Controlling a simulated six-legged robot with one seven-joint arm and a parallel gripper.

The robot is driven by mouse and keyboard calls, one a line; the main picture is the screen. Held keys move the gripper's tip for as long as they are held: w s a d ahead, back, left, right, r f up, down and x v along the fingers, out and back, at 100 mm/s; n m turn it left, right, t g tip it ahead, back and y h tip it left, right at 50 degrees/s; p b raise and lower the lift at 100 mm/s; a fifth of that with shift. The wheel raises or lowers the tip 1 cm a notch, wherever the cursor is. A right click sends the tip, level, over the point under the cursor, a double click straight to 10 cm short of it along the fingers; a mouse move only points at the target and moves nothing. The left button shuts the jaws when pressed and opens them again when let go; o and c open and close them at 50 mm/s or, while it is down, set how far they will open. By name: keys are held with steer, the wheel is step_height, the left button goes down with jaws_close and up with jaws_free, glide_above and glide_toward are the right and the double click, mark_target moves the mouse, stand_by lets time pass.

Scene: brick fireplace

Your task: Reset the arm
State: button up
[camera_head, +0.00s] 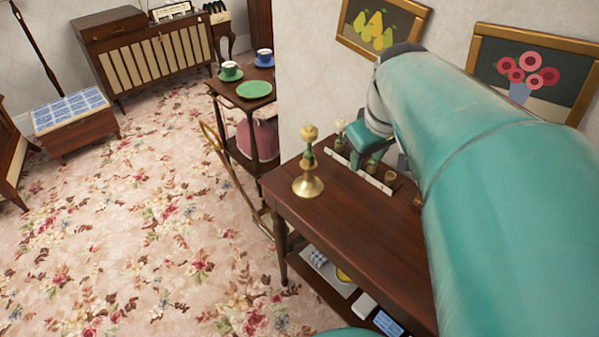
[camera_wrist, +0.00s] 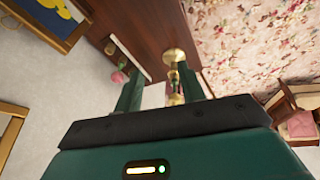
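My teal arm comes in from the right in the head view, and part of my gripper (camera_head: 370,155) shows above the dark wooden table (camera_head: 345,220). In the wrist view, my gripper (camera_wrist: 157,82) has its two green fingers apart with a gap between them, and nothing is visibly held. A brass candlestick with a green middle (camera_head: 308,180) stands upright on the table, left of the gripper in the head view. In the wrist view the candlestick (camera_wrist: 174,56) shows by the right finger; I cannot tell its exact distance there.
A pale rack with small pots (camera_head: 358,172) is on the table beside the gripper. Framed pictures (camera_head: 378,28) hang on the wall close by. A small stand with a green plate (camera_head: 254,89) and cups is behind. The floral carpet (camera_head: 130,230) at left is open.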

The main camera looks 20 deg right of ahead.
steer(key=s+a+f+m+t, duration=0.1)
steer(key=s+a+f+t, duration=0.1)
steer(key=s+a, duration=0.5)
steer(key=a, duration=0.6)
steer(key=shift+s+f+m+y, duration=0.2)
steer(key=shift+f+m+y, duration=0.1)
steer(key=shift+m+y, duration=0.1)
steer(key=shift+d, duration=0.15)
